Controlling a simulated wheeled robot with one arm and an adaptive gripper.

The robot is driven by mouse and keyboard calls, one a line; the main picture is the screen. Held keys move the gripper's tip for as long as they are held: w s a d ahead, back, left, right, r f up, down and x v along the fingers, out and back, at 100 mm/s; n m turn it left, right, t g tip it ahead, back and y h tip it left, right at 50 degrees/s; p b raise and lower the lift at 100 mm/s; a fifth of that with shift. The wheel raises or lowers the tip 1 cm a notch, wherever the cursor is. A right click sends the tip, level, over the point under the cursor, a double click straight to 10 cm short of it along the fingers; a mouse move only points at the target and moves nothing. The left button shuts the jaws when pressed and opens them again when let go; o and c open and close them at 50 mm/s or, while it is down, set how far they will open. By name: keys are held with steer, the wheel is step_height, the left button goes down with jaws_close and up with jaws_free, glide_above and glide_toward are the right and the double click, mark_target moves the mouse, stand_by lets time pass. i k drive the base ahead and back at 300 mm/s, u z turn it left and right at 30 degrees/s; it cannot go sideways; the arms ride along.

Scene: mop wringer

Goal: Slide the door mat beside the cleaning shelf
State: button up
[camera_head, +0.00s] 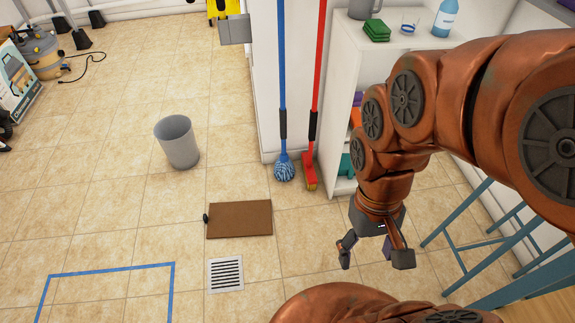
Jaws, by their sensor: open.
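The brown door mat (240,219) lies flat on the tiled floor in the middle of the view. A small dark object (206,218) sits at its left edge; I cannot tell what it is. The white cleaning shelf (343,62) stands behind and to the right of the mat, partly hidden by my arm. My gripper (375,261) is open and empty, pointing down to the right of the mat and apart from it.
A blue mop (284,170) and a red broom (310,172) lean by the shelf. A grey bin (177,142) stands behind left of the mat. A floor drain (226,274) and blue tape outline (110,270) lie in front. A blue stool (490,240) stands at right.

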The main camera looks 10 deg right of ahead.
mark_target(248, 218)
steer(key=z, duration=0.5)
steer(key=k, duration=0.6)
steer(key=z, duration=0.05)
steer(key=i, duration=0.7)
steer(key=u, duration=1.35)
steer(key=i, duration=0.95)
steer(key=u, duration=1.3)
steer(key=i, duration=0.25)
steer(key=u, duration=0.3)
